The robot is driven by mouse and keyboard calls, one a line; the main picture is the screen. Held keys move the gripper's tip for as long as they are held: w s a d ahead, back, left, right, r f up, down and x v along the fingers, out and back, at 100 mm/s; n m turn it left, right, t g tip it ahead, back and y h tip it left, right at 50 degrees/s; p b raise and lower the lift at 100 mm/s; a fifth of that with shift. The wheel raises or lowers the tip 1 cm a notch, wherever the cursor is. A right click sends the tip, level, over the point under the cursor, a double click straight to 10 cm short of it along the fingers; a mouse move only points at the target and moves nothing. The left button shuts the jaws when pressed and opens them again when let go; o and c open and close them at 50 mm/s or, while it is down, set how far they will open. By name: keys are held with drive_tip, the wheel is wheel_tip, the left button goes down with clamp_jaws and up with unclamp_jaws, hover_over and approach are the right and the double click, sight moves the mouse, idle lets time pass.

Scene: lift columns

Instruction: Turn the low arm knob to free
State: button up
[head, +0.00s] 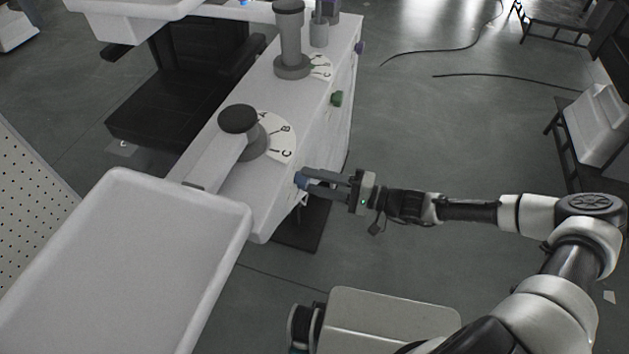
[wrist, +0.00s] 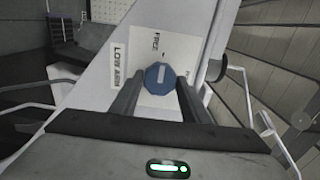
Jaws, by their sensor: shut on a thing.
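The low arm knob (wrist: 159,78) is blue and many-sided, on the side face of the white column cabinet. In the wrist view, a white label reading LOW ARM (wrist: 119,66) stands left of it and the word FREE (wrist: 156,42) above it. The knob's white mark runs nearly upright, roughly toward FREE. My gripper (wrist: 157,92) is shut on the knob, one finger on each side. In the head view my gripper (head: 306,186) reaches the blue knob (head: 300,179) from the right; the fingers partly cover it.
On the cabinet top are a dial lettered A, B, C (head: 283,146) with a dark round post (head: 238,119) beside it. A green knob (head: 336,98) sits farther along the side. A white tray (head: 120,270) fills the lower left.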

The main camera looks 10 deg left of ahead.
idle(0.3)
drive_tip(key=o, duration=1.1)
drive_tip(key=shift+c, duration=0.2)
drive_tip(key=s+d, duration=0.1)
drive_tip(key=d, duration=1.6)
drive_tip(key=shift+s+d, duration=0.2)
